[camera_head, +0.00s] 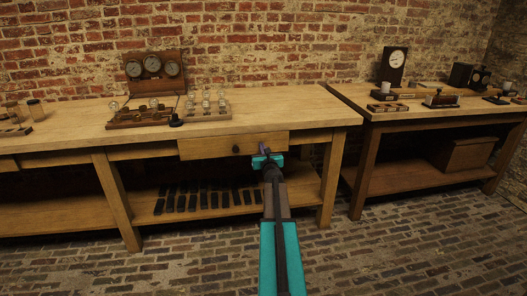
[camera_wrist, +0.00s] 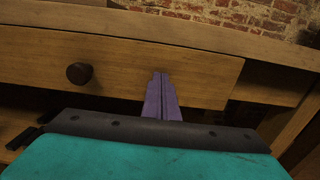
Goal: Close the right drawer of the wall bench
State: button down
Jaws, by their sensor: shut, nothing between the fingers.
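The right drawer (camera_head: 212,147) of the wall bench (camera_head: 262,111) is a plain wooden front with a dark round knob. In the wrist view the drawer front (camera_wrist: 205,75) fills the upper part, and its knob (camera_wrist: 79,73) is left of my fingers. My gripper (camera_head: 263,151) is at the right half of the drawer front, right of the knob. Its purple fingers (camera_wrist: 161,95) are together and empty, with tips against or very near the wood; I cannot tell if they touch.
A gauge stand (camera_head: 152,73) and a rack of glass bulbs (camera_head: 204,106) stand on the bench. Several dark pieces lie on the lower shelf (camera_head: 148,210). A second table (camera_head: 375,116) stands to the right. The brick floor (camera_head: 400,250) in front is clear.

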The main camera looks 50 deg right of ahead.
aim_at(260, 141)
jog(key=shift+w+d, duration=0.2)
jog(key=shift+w, duration=0.05)
dwell(0.3)
jog(key=shift+b+x, duration=0.5)
jog(key=shift+x, duration=1.65)
jog(key=shift+w+d+r, duration=0.15)
jog(key=shift+r, duration=0.35)
jog(key=shift+s+a+f+b, duration=0.3)
jog(key=shift+s+a, duration=0.1)
jog(key=shift+a, duration=0.2)
jog(key=v, duration=1.3)
jog(key=shift+s+b, duration=0.25)
jog(key=shift+b, duration=0.15)
jog(key=shift+d+f, duration=0.1)
jog(key=shift+f, duration=0.05)
